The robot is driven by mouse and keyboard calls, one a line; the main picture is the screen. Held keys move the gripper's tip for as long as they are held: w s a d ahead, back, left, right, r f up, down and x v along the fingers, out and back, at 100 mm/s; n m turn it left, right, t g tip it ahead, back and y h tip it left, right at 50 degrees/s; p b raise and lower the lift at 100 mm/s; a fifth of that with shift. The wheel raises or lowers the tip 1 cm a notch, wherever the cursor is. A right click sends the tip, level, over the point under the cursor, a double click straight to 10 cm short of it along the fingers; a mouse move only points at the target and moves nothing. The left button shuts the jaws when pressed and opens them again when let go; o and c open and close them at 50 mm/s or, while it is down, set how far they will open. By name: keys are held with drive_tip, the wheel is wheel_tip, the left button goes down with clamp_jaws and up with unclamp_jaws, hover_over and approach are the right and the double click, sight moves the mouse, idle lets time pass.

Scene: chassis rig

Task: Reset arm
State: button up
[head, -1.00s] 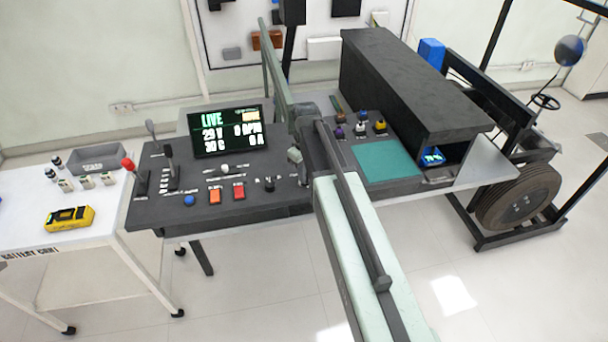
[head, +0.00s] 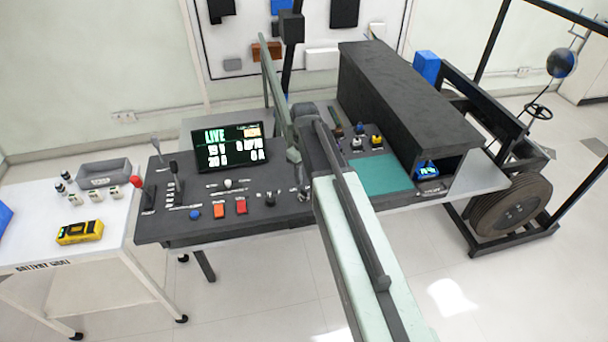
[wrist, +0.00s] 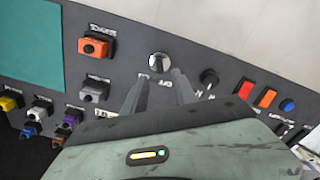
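My gripper (wrist: 160,76) is open and empty in the wrist view, its two grey fingers apart above the dark console panel. A round silver knob (wrist: 159,65) lies just beyond the fingertips; I cannot tell whether it is between them. In the head view my arm reaches from the bottom edge up to the console (head: 250,210), and my fingers are hard to make out there. The display (head: 228,146) reads LIVE.
Orange, red and blue buttons (wrist: 267,97) sit right of my fingers. An orange block (wrist: 95,46), a grey block (wrist: 95,90) and coloured plugs (wrist: 72,117) sit left, near a teal mat (wrist: 30,45). A black housing (head: 410,100) rises at right; a white cart (head: 30,252) stands left.

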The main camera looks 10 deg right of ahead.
idle(0.4)
drive_tip(key=shift+s, duration=0.2)
drive_tip(key=s+m, duration=0.6)
drive_tip(key=s, duration=0.8)
drive_tip(key=shift+a, duration=0.3)
